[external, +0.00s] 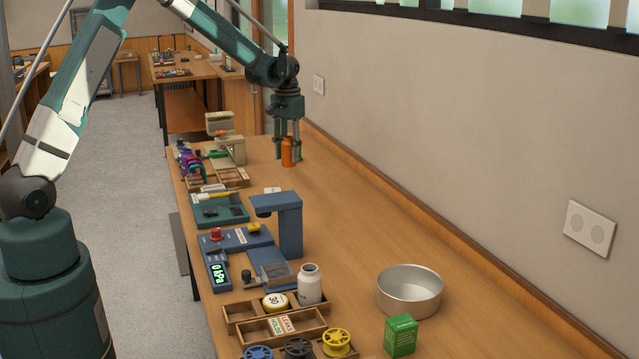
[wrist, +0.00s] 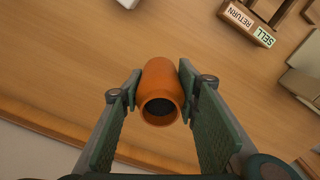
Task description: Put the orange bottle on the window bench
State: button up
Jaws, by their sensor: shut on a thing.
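The orange bottle (external: 288,154) is upright at the far part of the long wooden bench (external: 345,215) along the wall under the windows. My gripper (external: 287,145) points down and is shut on the bottle. In the wrist view, my gripper's pads (wrist: 159,82) press on both sides of the orange bottle (wrist: 163,88), whose dark open end faces the camera. I cannot tell if the bottle's base touches the bench or hangs just above it.
A blue press-like stand (external: 288,222), a metal bowl (external: 409,291), a green box (external: 401,336) and a white bottle (external: 310,284) stand nearer the camera. A beige machine (external: 229,148) and trays are left of the bottle. The bench's middle right is clear.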

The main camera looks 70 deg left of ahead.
jog(key=s+a+r+n, duration=0.1)
jog(key=s+a, duration=0.4)
jog(key=a, duration=0.7)
jog(key=shift+r, duration=0.4)
jog(key=shift+f, duration=3.15)
jog(key=shift+f, duration=0.1)
jog(key=shift+f, duration=1.8)
jog(key=shift+f, duration=0.1)
jog(key=o, duration=0.9)
jog(key=shift+o, duration=0.4)
